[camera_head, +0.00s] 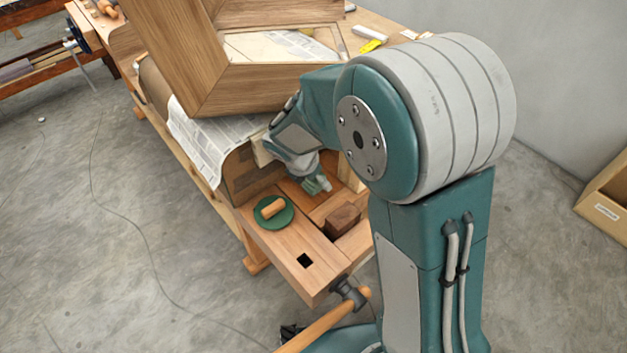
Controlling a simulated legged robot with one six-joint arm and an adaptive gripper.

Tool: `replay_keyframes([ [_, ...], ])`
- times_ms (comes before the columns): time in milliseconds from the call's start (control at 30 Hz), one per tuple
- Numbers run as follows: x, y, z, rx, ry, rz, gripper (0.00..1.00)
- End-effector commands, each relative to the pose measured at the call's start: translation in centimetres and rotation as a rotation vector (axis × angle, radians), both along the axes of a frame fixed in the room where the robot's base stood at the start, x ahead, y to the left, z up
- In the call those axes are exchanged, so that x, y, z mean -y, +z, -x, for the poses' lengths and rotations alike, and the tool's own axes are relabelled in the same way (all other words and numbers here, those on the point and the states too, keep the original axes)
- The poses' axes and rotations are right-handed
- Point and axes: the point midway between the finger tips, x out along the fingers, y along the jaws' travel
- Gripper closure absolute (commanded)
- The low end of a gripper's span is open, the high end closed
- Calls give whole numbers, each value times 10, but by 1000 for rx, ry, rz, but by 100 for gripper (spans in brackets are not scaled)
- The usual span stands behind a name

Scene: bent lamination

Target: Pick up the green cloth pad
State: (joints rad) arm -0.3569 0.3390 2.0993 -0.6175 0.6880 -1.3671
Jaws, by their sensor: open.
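A round green pad (285,219) lies on the near end of the wooden workbench (287,246). A small wooden cylinder (272,208) rests on top of it. My gripper (321,187) is over the bench, a little beyond the pad and to its right, pointing down and to the right. It is apart from the pad and nothing shows between its fingers. My arm hides part of the bench behind it, and the fingers look small.
A brown wood block (342,219) sits right of the pad. A vise (349,291) with a long wooden handle is on the bench's near end. A large bent wooden frame (235,95) stands behind, above newspaper (205,140). A cardboard box (607,190) is on the floor at right.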

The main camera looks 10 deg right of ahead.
Motion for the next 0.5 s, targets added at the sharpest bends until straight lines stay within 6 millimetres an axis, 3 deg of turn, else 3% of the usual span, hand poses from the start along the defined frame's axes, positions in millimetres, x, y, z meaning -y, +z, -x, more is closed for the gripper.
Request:
replay_keyframes([
  [100, 0, 0, 0, 0, 0, 0, 3],
  [233, 0, 0, 0, 0, 0, 0, 61],
  [267, 0, 0, 0, 0, 0, 0, 73],
  [300, 0, 0, 0, 0, 0, 0, 78],
  [500, 0, 0, 0, -1, 0, 1, 79],
])
